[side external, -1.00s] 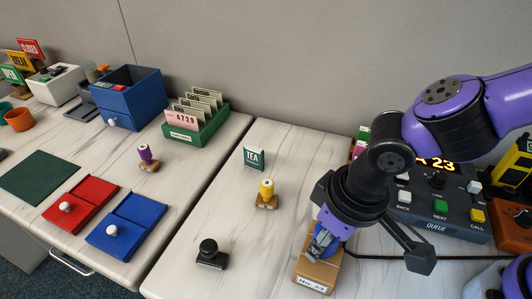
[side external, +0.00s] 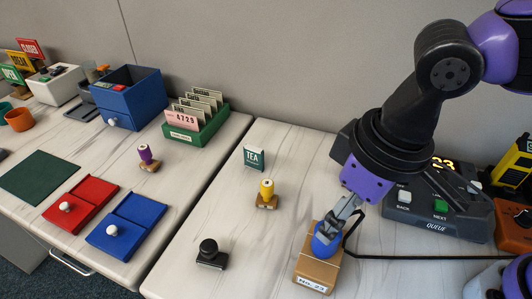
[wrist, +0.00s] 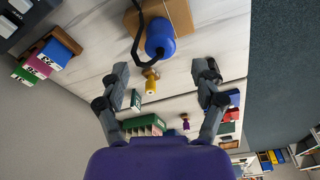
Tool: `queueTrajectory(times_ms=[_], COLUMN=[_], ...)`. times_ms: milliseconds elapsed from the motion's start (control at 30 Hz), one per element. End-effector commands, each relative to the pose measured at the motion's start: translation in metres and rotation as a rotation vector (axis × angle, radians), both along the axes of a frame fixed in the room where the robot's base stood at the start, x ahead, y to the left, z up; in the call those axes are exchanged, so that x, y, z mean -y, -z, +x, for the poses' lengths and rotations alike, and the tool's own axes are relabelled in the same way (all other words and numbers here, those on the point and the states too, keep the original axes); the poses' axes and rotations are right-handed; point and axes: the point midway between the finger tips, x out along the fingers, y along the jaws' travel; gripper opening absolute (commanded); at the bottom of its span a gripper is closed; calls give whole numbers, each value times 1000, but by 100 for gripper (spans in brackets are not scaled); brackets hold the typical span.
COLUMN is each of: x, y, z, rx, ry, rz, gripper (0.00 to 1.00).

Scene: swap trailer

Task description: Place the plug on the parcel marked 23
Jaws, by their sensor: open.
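The blue plug (side external: 324,241), with its black cable, rests on top of the cardboard parcel (side external: 318,272), whose front label reads No. 23. In the wrist view the plug (wrist: 160,40) shows against the parcel (wrist: 182,14), the cable looping over from it. My gripper (side external: 346,210) is just above the plug in the side view. In the wrist view my gripper (wrist: 163,68) has its fingers spread wide with nothing between them.
A yellow-handled stamp (side external: 267,194) and a black-handled stamp (side external: 210,255) stand left of the parcel. A TEA card (side external: 254,157) stands behind. The queue console (side external: 432,214) is at the right. The cable (side external: 430,257) runs right across the table.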

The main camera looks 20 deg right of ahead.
Motion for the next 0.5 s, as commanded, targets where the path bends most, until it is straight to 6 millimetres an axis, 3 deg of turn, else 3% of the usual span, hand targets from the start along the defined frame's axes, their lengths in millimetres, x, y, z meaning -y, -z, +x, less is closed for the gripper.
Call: queueTrajectory(times_ms=[100, 300, 367, 500], x=[1, 11, 29, 98], y=[-22, -41, -45, -52], z=[-3, -1, 6, 21], rx=[3, 10, 28, 116], ry=[0, 18, 50, 174], rz=[3, 9, 24, 70], gripper=[75, 75, 75, 75])
